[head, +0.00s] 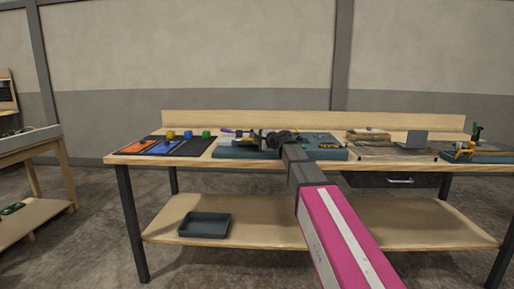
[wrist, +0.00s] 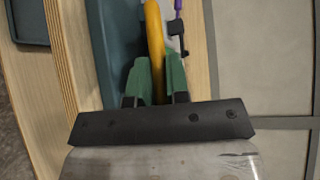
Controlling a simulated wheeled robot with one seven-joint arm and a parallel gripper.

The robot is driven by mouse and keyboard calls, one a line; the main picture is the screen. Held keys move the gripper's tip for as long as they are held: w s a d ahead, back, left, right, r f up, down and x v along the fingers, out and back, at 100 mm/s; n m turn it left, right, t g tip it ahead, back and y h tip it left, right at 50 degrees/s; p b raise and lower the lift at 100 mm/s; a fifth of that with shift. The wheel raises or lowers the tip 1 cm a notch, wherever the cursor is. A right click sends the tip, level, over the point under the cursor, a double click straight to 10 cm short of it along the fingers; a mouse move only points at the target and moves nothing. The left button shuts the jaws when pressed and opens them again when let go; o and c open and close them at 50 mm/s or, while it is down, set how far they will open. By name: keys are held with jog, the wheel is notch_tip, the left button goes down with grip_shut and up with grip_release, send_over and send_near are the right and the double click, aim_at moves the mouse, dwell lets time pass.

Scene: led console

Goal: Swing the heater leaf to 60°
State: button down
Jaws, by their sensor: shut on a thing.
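My gripper (wrist: 157,68) is shut on a curved yellow bar (wrist: 153,25), which runs between its green fingers in the wrist view. The bar extends away from the fingers over a teal console base (wrist: 112,40). In the head view the console (head: 325,153) lies on the middle of the bench, and my arm reaches over it. The arm and dark wrist hide part of the console and the fingertips there. I cannot make out the heater leaf as a separate part or read its angle.
A small black part (wrist: 176,28) and a purple piece (wrist: 178,5) are right of the yellow bar. A dark mat (head: 190,148) with coloured blocks lies left on the bench. A laptop-like grey panel (head: 416,139) stands right. A tray (head: 204,232) sits on the lower shelf.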

jog(key=w+r+m+g, duration=0.1)
jog(key=r, duration=0.1)
jog(key=w+r+m+g+h, duration=0.1)
jog(key=w+r, duration=0.1)
jog(key=w+r+m+g, duration=0.1)
jog(key=r, duration=0.1)
jog(key=shift+w+d+r+g+h, duration=0.1)
jog(key=shift+w+r+g+h, duration=0.2)
jog(key=shift+g, duration=0.1)
jog(key=shift+w+r, duration=0.4)
jog(key=shift+w, duration=0.15)
jog(key=c, duration=1.1)
grip_release()
jog(key=v, duration=1)
jog(key=shift+s+d+r, duration=0.2)
jog(key=shift+d, duration=0.1)
jog(key=shift+s, duration=0.1)
